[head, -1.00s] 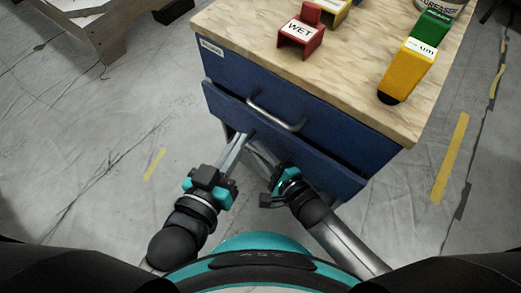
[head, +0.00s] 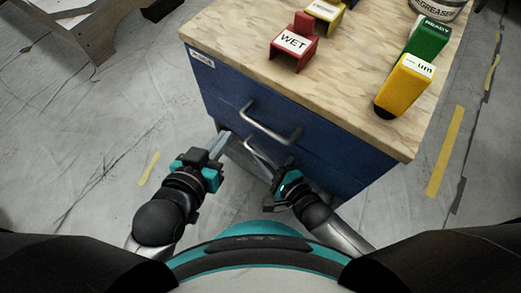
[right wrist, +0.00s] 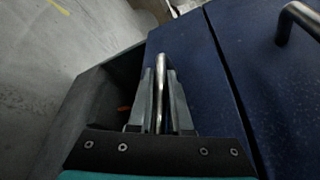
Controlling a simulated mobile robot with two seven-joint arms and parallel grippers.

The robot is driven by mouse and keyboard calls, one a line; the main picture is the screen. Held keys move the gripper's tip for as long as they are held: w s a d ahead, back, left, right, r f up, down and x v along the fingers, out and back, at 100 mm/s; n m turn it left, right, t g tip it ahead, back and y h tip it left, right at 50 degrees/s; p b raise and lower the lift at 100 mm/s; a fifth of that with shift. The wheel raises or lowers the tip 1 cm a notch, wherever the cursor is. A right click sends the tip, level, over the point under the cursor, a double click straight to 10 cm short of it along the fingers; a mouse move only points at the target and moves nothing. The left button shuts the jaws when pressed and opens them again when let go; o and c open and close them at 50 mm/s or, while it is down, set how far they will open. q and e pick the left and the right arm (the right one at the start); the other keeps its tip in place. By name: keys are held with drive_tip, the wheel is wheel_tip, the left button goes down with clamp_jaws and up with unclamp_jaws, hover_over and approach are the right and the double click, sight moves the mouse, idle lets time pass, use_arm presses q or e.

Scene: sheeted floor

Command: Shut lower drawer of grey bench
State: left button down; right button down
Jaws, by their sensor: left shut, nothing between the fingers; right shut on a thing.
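The bench has a pale wooden top (head: 345,87) and blue drawer fronts. The lower drawer (head: 318,178) looks about flush with the upper drawer (head: 335,135) in the head view; only a narrow dark seam parts them in the right wrist view. My right gripper (head: 259,149) is shut on the lower drawer's metal handle (right wrist: 161,75), with the bar between its fingers. It hides part of the lower front. My left gripper (head: 221,146) is shut and empty by the bench's lower left front. The upper handle (head: 268,125) is free.
On the bench top stand a red WET block (head: 293,45), a yellow block (head: 405,85), a green block (head: 428,40), another yellow block (head: 323,15) and a degreaser tub (head: 438,9). A wooden stand (head: 85,25) is at the back left. The floor left is clear.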

drive_tip(key=shift+w+d, duration=0.3)
drive_tip(key=c, duration=1)
unclamp_jaws()
drive_tip(key=shift+c, duration=0.2)
drive_tip(key=shift+o, duration=1)
drive_tip(key=shift+s+a, duration=0.1)
